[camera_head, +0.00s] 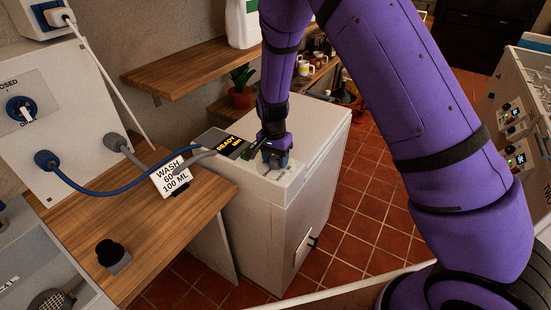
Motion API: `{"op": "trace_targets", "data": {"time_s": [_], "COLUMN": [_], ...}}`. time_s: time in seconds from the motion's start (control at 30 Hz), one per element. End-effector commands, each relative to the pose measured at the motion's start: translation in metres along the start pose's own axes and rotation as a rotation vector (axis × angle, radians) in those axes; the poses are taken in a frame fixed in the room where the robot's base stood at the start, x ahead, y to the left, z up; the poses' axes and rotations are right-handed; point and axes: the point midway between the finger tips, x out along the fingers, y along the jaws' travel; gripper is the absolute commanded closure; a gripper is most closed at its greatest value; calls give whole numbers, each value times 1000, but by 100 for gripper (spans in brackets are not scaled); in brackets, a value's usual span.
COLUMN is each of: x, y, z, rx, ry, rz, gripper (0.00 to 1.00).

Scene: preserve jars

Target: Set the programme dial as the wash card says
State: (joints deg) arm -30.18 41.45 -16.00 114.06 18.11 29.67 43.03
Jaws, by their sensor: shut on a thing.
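My gripper (275,152) points down at the top front of the white machine (315,130). It is shut on the programme dial, which is mostly hidden by the fingers, so its pointer and setting cannot be read. Beside it, a dark display (228,145) shows "READY" in yellow, with smaller text too small to read.
A blue hose (110,192) and a grey hose (165,165) run from a white wall box (45,130) over the counter (135,225). A black knob (110,254) stands at the counter's front. A potted plant (241,95) is behind the machine. Tiled floor (365,200) is clear at right.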

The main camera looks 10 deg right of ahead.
Motion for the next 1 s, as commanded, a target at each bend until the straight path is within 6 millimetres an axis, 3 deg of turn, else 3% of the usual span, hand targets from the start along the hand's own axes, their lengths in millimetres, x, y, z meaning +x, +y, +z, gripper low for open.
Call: {"op": "trace_targets", "data": {"time_s": [0.03, 0.1, 0.13, 0.47, 1.0], "x": [-1, -1, 0, -4, -91], "y": [0, 0, 0, 0, -1], "z": [-1, -1, -1, 0, 0], "rx": [0, 0, 0, -1, -1], "ry": [2, 1, 1, 1, 2], "rz": [-2, -2, -1, -2, -4], "gripper": [44, 28, 25, 25, 25]}}
